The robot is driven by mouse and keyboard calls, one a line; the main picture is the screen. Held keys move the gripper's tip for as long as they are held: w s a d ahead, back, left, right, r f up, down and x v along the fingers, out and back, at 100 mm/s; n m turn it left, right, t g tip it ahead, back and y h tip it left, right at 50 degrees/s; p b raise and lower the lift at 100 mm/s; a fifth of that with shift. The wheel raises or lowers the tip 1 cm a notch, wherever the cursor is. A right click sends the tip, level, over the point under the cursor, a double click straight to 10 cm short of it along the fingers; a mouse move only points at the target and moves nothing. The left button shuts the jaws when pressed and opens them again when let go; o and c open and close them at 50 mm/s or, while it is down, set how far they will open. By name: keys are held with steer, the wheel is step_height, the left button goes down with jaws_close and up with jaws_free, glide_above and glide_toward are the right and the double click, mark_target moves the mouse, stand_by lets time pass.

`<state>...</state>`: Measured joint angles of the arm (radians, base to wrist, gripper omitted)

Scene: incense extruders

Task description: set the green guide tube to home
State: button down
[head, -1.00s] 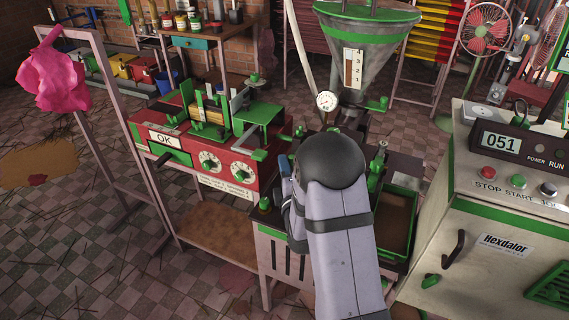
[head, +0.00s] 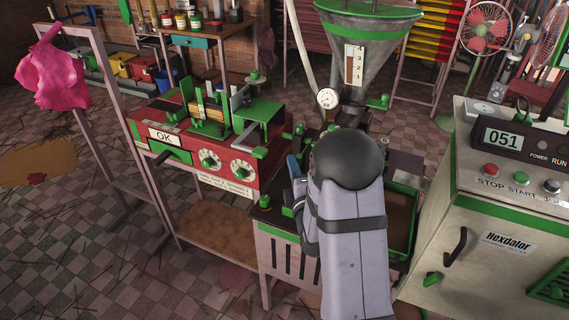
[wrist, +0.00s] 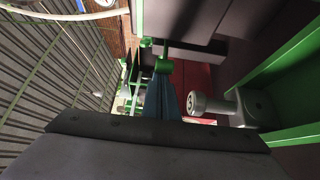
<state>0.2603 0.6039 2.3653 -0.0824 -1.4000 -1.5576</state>
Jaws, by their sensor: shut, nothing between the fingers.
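My gripper (wrist: 166,92) shows in the wrist view as blue fingers, shut and empty. A small green part (wrist: 163,66) stands just beyond the fingertips, below a dark block; I cannot tell whether they touch. I cannot tell for sure whether this part is the green guide tube. In the head view a blue piece of my gripper (head: 293,168) shows at the left of my arm, over the extruder bench. My arm hides much of that bench, so the guide tube is not clearly made out there.
A grey round knob (wrist: 198,104) sits close right of the fingers, beside a green-rimmed tray (wrist: 300,60). The red machine (head: 215,165) marked OK stands left of the bench. The hopper (head: 360,45) rises behind it, and the Hexdalor cabinet (head: 500,220) stands right.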

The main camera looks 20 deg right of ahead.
steer(key=shift+d, duration=0.25)
steer(key=w+a, duration=0.2)
steer(key=a, duration=0.2)
steer(key=s+a+p, duration=0.2)
steer(key=s+p, duration=0.5)
steer(key=s, duration=0.2)
steer(key=shift+s, duration=0.35)
